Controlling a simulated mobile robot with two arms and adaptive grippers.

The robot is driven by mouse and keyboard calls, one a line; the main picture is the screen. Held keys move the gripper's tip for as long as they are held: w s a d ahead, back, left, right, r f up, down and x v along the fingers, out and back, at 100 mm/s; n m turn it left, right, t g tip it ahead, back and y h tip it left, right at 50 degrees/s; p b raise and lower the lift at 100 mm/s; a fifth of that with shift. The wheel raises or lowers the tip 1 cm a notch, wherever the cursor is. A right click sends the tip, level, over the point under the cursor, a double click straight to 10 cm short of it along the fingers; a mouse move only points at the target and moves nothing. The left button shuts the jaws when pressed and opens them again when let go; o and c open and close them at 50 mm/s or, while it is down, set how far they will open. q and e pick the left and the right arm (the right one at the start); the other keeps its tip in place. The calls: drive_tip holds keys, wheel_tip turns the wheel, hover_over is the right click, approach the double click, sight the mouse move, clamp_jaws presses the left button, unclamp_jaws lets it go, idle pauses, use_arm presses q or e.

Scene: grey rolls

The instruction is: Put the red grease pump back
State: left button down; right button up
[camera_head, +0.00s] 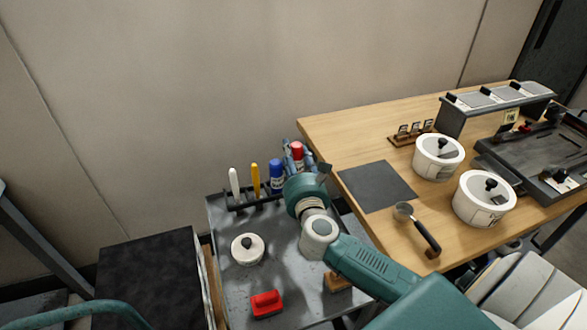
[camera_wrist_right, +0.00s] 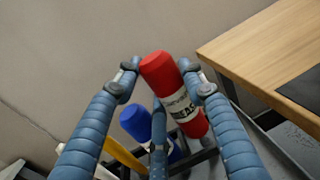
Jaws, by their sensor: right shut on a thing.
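The red grease pump (camera_head: 297,152) is a red cylinder with a white label, at the back right of the grey cart top. The dark rack (camera_head: 238,208) at the cart's back edge holds a white, a yellow (camera_head: 255,178) and a blue bottle (camera_head: 276,176). The pump is beside the blue bottle, at the rack's right end. Its lower end is partly hidden; I cannot tell whether it rests in the rack. My left gripper is out of view.
On the cart (camera_head: 218,285) are a white lidded pot (camera_head: 247,249), a red-handled block (camera_head: 266,303) and a brown block (camera_head: 337,283). A wooden table (camera_head: 340,135) with white pots (camera_head: 438,155) and a scoop (camera_head: 418,228) stands close on the right. A wall is behind.

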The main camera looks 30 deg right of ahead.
wheel_tip(320, 180, down, 4)
drive_tip(key=shift+r+b, duration=0.1)
drive_tip(key=shift+b, duration=0.3)
drive_tip(key=o, duration=1.2)
drive_tip(key=shift+c, duration=0.2)
drive_tip(key=shift+s+a, duration=0.1)
drive_tip(key=shift+s, duration=0.1)
drive_tip(key=p+v, duration=0.1)
drive_tip(key=v, duration=1)
drive_tip(key=shift+s, duration=0.35)
